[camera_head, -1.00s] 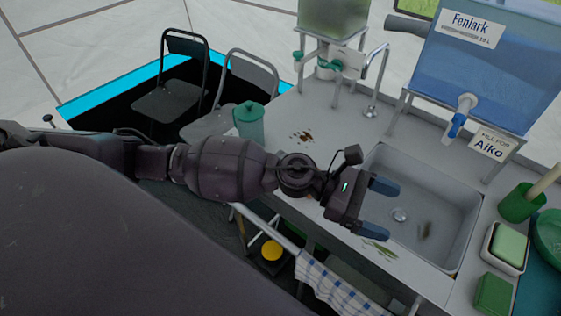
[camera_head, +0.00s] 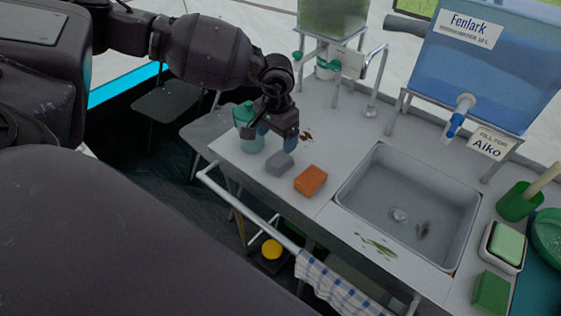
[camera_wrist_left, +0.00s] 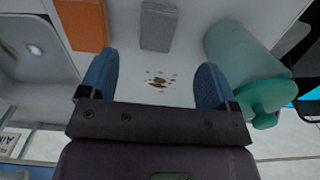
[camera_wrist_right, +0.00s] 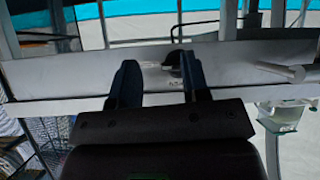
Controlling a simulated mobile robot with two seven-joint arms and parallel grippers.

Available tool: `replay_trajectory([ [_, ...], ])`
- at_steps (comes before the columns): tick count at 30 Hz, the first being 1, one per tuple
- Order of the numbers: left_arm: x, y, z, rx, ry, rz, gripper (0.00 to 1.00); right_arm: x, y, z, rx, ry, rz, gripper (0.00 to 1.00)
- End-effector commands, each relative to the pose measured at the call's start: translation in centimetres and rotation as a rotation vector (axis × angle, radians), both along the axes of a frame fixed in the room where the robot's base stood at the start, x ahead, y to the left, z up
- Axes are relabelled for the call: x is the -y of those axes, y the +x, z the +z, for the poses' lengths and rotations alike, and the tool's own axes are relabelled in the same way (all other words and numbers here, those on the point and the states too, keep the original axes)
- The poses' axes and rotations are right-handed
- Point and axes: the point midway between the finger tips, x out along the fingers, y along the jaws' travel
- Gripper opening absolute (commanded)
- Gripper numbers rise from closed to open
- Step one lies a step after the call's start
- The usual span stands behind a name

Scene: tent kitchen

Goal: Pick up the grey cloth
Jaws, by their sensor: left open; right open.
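The grey cloth (camera_head: 280,164) is a small folded grey block on the counter, left of the sink. It also shows at the top of the left wrist view (camera_wrist_left: 159,25). My left gripper (camera_head: 274,142) is open above the counter, close to the cloth on its far side. In the left wrist view the blue fingers (camera_wrist_left: 156,80) are wide apart with nothing between them but counter, and the cloth is beyond the tips. My right gripper (camera_wrist_right: 158,75) is open and empty in its wrist view; it does not show in the head view.
An orange sponge (camera_head: 310,181) lies right of the cloth. A teal jug (camera_head: 249,142) stands left of the left gripper, close by. Brown crumbs (camera_wrist_left: 159,83) lie on the counter. The sink (camera_head: 411,200) is to the right. A rail with a checked towel (camera_head: 330,286) runs along the front.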

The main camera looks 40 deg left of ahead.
Motion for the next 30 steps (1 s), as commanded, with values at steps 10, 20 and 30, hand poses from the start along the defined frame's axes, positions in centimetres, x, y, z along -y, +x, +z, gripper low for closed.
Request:
replay_trajectory([
  [10,0.1,0.0,-4.4,-0.001,-0.003,0.002,0.83,0.0,0.1,-0.3,-0.001,0.001,0.001,0.43],
  [20,0.3,0.5,-8.3,-0.002,-0.003,0.003,0.83,-0.1,0.5,-0.1,0.008,0.001,0.003,0.43],
  [30,0.3,0.5,-9.6,-0.001,-0.004,0.004,0.83,-0.2,0.5,-0.1,0.007,0.003,0.001,0.43],
])
